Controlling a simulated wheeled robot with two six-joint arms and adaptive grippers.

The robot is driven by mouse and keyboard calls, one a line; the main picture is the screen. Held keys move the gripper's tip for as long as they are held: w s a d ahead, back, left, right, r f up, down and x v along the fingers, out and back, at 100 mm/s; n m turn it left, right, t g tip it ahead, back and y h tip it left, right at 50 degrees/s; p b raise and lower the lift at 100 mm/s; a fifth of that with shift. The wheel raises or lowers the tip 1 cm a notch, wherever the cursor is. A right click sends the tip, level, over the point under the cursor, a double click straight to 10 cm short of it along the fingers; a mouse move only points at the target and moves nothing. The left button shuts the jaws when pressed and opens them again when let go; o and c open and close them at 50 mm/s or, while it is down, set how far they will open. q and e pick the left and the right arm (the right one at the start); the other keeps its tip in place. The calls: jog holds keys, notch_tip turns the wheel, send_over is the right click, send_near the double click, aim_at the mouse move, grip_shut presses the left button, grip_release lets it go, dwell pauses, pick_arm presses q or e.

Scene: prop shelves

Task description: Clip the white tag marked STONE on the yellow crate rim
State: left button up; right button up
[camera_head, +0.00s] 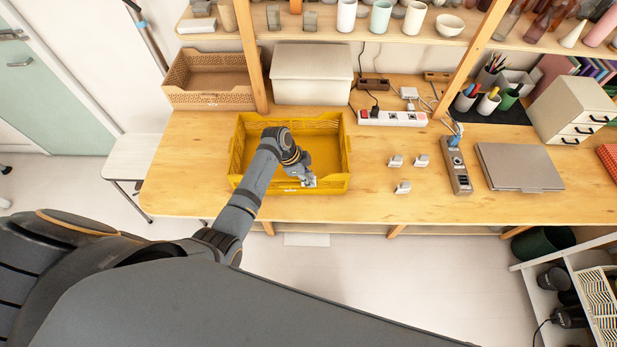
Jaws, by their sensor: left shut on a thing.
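The yellow crate (340,184) stands on the wooden table, left of its middle, and looks empty. My left arm reaches over its front wall from the left. My left gripper (308,181) is at the crate's front rim, right of the rim's middle, shut on a small white tag (311,183). The tag is mostly hidden by the fingers and its marking is too small to read. I cannot tell whether it touches the rim. Three small white tags lie on the table to the right: one (395,161), another (421,160) and a third (403,187). My right gripper is not in view.
A tan crate (210,100) and a white box (311,92) stand behind the yellow crate. A power strip (392,118) lies behind the loose tags. Another strip (458,170) and a closed laptop (518,168) lie right of them. Shelf posts rise at the table's back.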

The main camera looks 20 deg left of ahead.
pick_arm(q)
jog(key=o, duration=0.9)
jog(key=shift+c, duration=0.2)
jog(key=v, duration=1.2)
